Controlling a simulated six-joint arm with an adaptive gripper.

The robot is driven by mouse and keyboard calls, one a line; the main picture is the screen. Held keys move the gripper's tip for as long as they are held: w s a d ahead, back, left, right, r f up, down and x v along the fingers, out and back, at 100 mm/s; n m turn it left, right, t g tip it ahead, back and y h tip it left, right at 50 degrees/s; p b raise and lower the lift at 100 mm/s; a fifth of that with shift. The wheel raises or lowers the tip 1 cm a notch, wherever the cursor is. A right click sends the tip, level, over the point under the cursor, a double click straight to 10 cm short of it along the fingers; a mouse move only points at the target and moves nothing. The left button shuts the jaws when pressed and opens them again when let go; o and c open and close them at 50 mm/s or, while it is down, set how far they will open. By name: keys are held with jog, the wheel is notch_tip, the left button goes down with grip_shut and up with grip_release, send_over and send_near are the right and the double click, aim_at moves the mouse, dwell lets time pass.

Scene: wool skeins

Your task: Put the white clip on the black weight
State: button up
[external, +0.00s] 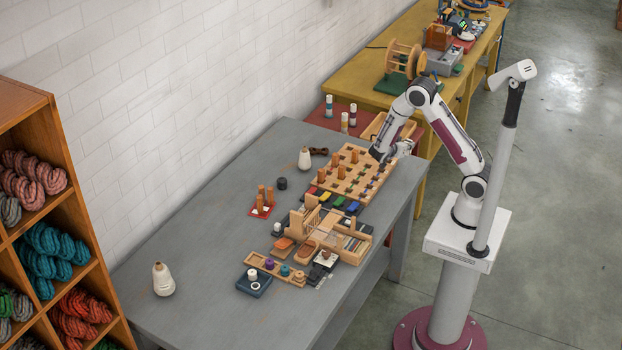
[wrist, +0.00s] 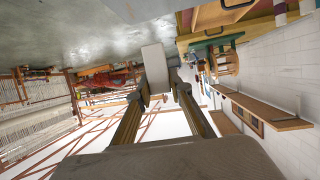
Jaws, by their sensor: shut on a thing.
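My gripper (external: 403,148) is at the far right end of the grey table, above the pegboard's right side. In the wrist view my gripper (wrist: 158,90) is shut on a pale, plain block, the white clip (wrist: 154,66), which sticks out beyond the fingertips. The black weight (external: 282,183) is a short dark cylinder standing on the table, left of the pegboard and well apart from my gripper. Its top looks bare.
A wooden pegboard (external: 364,179) with several pegs lies between my gripper and the weight. A white cone-shaped bottle (external: 304,158) stands behind the weight. A red tray with pegs (external: 262,211) and wooden racks (external: 335,235) are nearer. The table's left part is mostly clear.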

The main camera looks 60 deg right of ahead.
jog(key=shift+f, duration=0.1)
jog(key=shift+f, duration=0.1)
jog(key=w+a+r+n+t+y, duration=0.1)
jog(key=w+r+n+t, duration=0.15)
jog(key=w, duration=0.55)
jog(key=w+a+r+n+t, duration=0.1)
jog(key=w+a+n+t, duration=0.2)
jog(key=w, duration=0.6)
jog(key=w+r+n+t+y, duration=0.1)
jog(key=w+n+t, duration=0.25)
jog(key=w, duration=0.45)
jog(key=w+a+r+n+t+y, duration=0.3)
jog(key=w+a+n+t+y, duration=0.1)
jog(key=w+a, duration=0.5)
jog(key=w+a+r+n+t+y, duration=0.2)
jog(key=w+a+n+y, duration=0.5)
jog(key=a, duration=0.5)
jog(key=a+f+n+g+y, duration=0.1)
jog(key=a+f+n+y, duration=0.3)
jog(key=a, duration=0.5)
jog(key=shift+a+f+y, duration=0.3)
jog(key=shift+a+y, duration=0.05)
jog(key=shift+y, duration=0.45)
